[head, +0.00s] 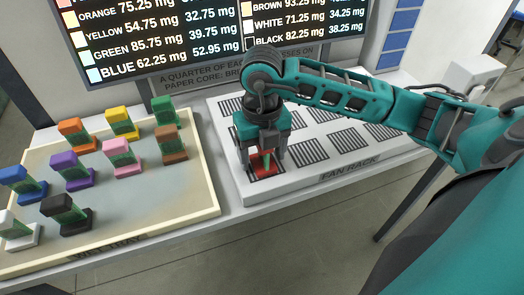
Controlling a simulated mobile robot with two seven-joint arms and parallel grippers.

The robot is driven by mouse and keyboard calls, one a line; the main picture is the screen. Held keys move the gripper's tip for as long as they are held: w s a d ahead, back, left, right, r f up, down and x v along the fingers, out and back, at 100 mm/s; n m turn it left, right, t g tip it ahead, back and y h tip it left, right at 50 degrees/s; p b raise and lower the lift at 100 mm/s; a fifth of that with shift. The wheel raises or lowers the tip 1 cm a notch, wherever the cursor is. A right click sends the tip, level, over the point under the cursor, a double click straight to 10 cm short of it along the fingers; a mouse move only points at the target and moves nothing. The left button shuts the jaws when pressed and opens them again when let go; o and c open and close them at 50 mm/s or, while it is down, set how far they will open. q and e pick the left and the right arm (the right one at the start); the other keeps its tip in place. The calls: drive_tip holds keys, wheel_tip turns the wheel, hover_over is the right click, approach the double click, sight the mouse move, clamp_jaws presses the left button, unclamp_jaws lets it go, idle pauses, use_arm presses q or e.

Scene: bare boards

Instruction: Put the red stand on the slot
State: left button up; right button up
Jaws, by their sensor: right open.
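The red stand (262,167) is at the front-left striped slot of the white fan rack (330,188). A red base and a green upright part of it show; the rest is hidden by my gripper. It appears to rest on the slot, with dark slot stripes showing around its base. My right gripper (264,160) points down over the stand, its open fingers on either side of it. I cannot tell whether a finger touches it. My left gripper is not in view.
Left of the rack, a cream tray (205,195) holds several coloured stands, including orange (75,135), yellow (121,120) and brown (170,145). The other visible rack slots are empty. A dark screen (200,35) listing colours and weights stands behind.

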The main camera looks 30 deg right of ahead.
wheel_tip(320, 180, up, 12)
drive_tip(key=shift+r+p, duration=0.1)
drive_tip(key=shift+p, duration=0.55)
drive_tip(key=shift+s, duration=0.1)
